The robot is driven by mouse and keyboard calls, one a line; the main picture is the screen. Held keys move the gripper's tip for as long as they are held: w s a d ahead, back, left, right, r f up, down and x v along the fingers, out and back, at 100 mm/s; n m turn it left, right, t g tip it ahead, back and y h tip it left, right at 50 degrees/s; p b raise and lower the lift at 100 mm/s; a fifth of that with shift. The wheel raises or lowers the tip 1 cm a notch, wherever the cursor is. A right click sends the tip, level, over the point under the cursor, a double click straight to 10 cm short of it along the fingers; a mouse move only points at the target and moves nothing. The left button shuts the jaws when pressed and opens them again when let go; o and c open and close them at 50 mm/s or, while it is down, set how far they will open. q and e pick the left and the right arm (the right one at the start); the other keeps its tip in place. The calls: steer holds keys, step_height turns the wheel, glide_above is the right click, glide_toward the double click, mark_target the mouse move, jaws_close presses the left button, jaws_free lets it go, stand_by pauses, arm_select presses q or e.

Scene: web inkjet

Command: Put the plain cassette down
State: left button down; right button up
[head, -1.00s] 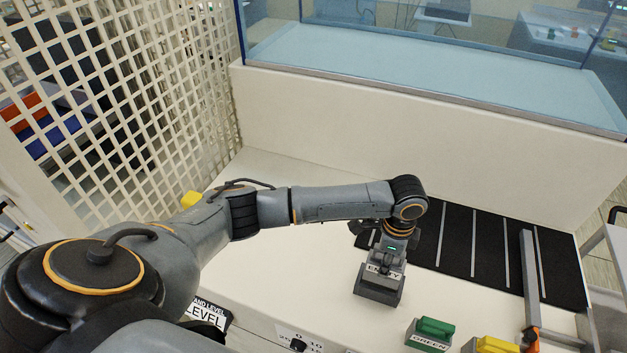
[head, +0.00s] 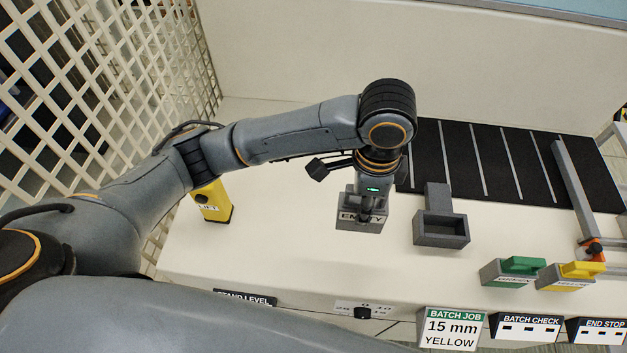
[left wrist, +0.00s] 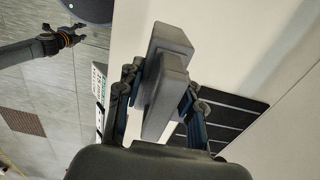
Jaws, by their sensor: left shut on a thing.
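In the left wrist view, the grey block (left wrist: 166,92) sits between both fingers of the left gripper (left wrist: 158,100). I cannot tell whether its underside touches the white table. An empty grey open-topped holder (head: 440,240) stands to its right. My right gripper (left wrist: 72,37) shows small at the upper left of the left wrist view, and its opening is unclear.
Green (head: 522,265) and yellow (head: 580,270) blocks stand at the right on labelled holders. A black striped mat (head: 490,165) lies behind. A yellow LIFT block (head: 212,203) and a lattice wall (head: 110,85) are at the left. White table (head: 270,225) is clear left of the cassette.

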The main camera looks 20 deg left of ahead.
arm_select(q)
steer(key=w+a+f+p, duration=0.1)
steer(key=w+a+f, duration=0.1)
steer(key=w+f, duration=0.1)
steer(key=w+a+f, duration=0.3)
steer(key=w+f, duration=0.1)
steer(key=f, duration=0.1)
steer(key=w+a+f+p, duration=0.1)
steer(key=w+a+f, duration=0.1)
steer(key=w+f, duration=0.2)
steer(key=shift+w+a+f+p, duration=0.1)
steer(key=shift+a+f+p, duration=0.1)
steer(key=shift+a+p, duration=0.1)
steer(key=shift+f, duration=0.25)
arm_select(e)
steer(key=shift+s+d+r, duration=0.1)
steer(key=shift+d+r, duration=0.8)
steer(key=shift+r, duration=0.3)
arm_select(q)
steer(key=shift+f, duration=0.15)
steer(key=c, duration=0.8)
jaws_free()
steer(key=shift+c, duration=0.2)
